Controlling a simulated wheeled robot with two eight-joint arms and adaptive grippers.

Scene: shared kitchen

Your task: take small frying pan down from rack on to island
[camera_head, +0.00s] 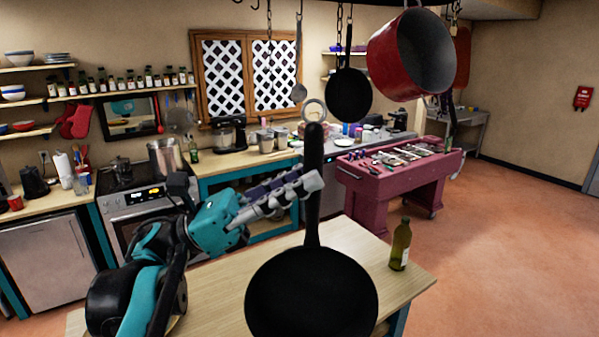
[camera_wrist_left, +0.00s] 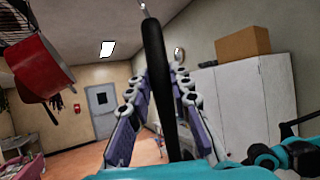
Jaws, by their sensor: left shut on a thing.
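A black frying pan (camera_head: 312,295) is upright in the middle of the head view, with its handle (camera_head: 313,160) pointing up. My left gripper (camera_head: 312,183) comes in from the left and is shut on the handle. In the left wrist view, the dark handle (camera_wrist_left: 158,70) runs between the two fingers. No hook shows at the handle's top end in the head view. The pan covers part of the wooden island top (camera_head: 215,290); I cannot tell whether it touches it. Another black pan (camera_head: 349,95) hangs from the rack's chains, farther back. My right gripper is not in view.
A green bottle (camera_head: 400,245) stands on the island, right of the pan. A big red pot (camera_head: 412,55) and a ladle (camera_head: 299,75) hang overhead. A dark red cart (camera_head: 395,190) with utensils stands behind. The floor at right is clear.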

